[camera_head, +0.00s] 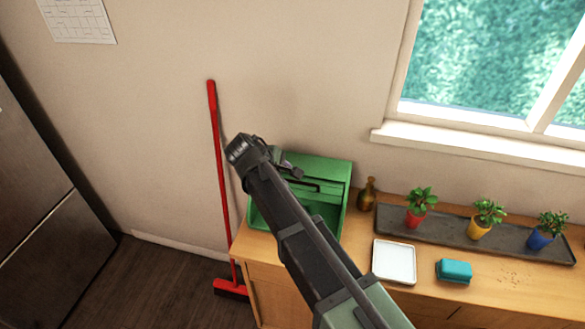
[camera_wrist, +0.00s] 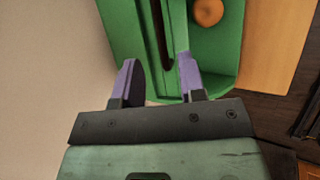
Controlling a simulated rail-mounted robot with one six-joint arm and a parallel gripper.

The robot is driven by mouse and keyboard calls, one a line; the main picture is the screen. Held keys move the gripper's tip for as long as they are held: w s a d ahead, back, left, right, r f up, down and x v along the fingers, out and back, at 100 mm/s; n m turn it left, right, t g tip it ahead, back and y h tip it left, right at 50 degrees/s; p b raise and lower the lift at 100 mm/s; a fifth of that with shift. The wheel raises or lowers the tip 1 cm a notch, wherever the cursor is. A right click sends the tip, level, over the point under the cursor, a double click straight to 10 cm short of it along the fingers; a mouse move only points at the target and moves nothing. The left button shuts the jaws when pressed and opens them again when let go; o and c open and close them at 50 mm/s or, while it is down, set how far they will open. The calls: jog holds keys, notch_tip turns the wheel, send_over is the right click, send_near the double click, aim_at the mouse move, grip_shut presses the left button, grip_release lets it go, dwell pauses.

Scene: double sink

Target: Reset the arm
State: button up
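My gripper (camera_wrist: 158,78) shows in the wrist view with its two purple fingers apart. Nothing is visibly held between them. The green bin (camera_wrist: 230,60) fills the view beyond the fingers, with a dark slot near its middle; I cannot tell whether the fingers touch it. In the head view my dark arm reaches up from the bottom right and passes in front of the green bin (camera_head: 325,172). The fingers cannot be made out clearly there.
A round orange-brown item (camera_wrist: 208,12) lies in the bin. On the wooden counter (camera_head: 490,302) are a brown vase (camera_head: 367,194), a white dish (camera_head: 394,262), a teal sponge (camera_head: 454,271), crumbs and a dark tray (camera_head: 450,238) with potted plants. A red broom (camera_head: 219,160) leans left.

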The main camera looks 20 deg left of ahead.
jog(key=shift+p+v, duration=0.3)
jog(key=shift+v, duration=0.9)
jog(key=s+d+f+m+g+y+b, duration=0.1)
jog(key=d+m, duration=0.5)
jog(key=d, duration=0.9)
jog(key=s+d+f+m+g+y+b, duration=0.1)
jog(key=s+d+f+m+g, duration=0.2)
jog(key=d, duration=1.2)
jog(key=s+d+f+m+g+y+b, duration=0.1)
jog(key=s+d+f+m+g+b, duration=0.1)
jog(key=d+m, duration=0.7)
jog(key=s+d+f, duration=0.1)
jog(key=d, duration=0.6)
jog(key=shift+f+m+g+y, duration=0.3)
